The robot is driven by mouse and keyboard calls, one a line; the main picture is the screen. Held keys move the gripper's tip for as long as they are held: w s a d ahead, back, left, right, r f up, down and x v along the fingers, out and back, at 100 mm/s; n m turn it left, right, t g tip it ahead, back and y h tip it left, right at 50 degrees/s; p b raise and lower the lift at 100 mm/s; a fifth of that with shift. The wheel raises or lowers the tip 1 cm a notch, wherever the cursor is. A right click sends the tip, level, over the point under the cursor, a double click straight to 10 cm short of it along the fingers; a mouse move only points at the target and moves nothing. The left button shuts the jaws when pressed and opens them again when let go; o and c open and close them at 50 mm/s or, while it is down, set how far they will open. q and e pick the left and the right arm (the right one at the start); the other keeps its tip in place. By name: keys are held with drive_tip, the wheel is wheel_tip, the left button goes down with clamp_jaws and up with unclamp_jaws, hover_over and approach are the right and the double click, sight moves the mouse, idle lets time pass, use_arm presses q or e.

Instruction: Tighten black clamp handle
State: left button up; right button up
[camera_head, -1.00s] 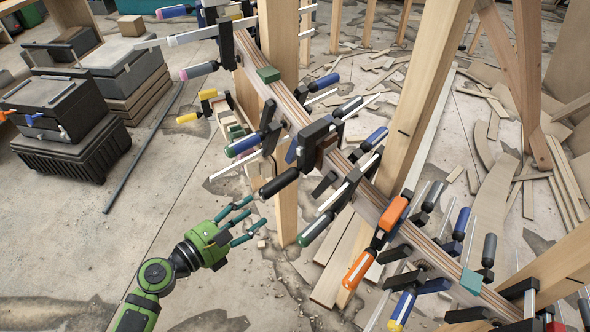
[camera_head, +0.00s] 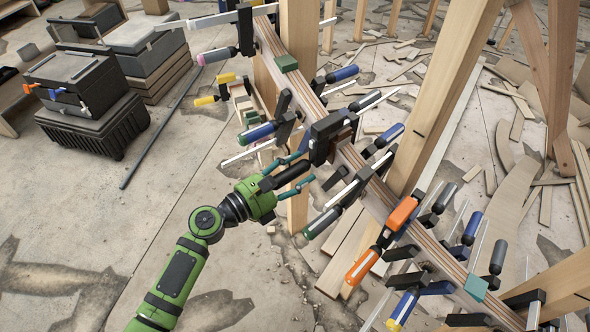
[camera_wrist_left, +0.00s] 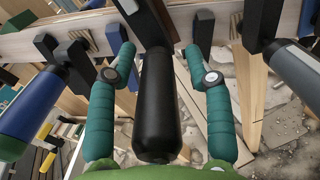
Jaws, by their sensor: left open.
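The black clamp handle (camera_head: 291,174) sticks out to the lower left from its clamp on the curved laminated stringer (camera_head: 350,160). In the left wrist view the black handle (camera_wrist_left: 158,105) runs down the middle, between the two teal fingers. My left gripper (camera_head: 300,170) is green with teal fingers and reaches in from the left. In the left wrist view the gripper (camera_wrist_left: 163,65) is open, with one finger on each side of the handle and gaps on both sides. The handle's near end lies close to the green palm. My right gripper is not in view.
A blue-handled clamp (camera_head: 257,133) sits up the stringer, and a green-ended clamp (camera_head: 322,223) and orange clamp (camera_head: 403,213) sit down it. In the left wrist view a blue handle (camera_wrist_left: 30,105) and a grey handle (camera_wrist_left: 295,72) flank the fingers. Toolboxes (camera_head: 85,85) stand at left.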

use_arm(q)
clamp_jaws()
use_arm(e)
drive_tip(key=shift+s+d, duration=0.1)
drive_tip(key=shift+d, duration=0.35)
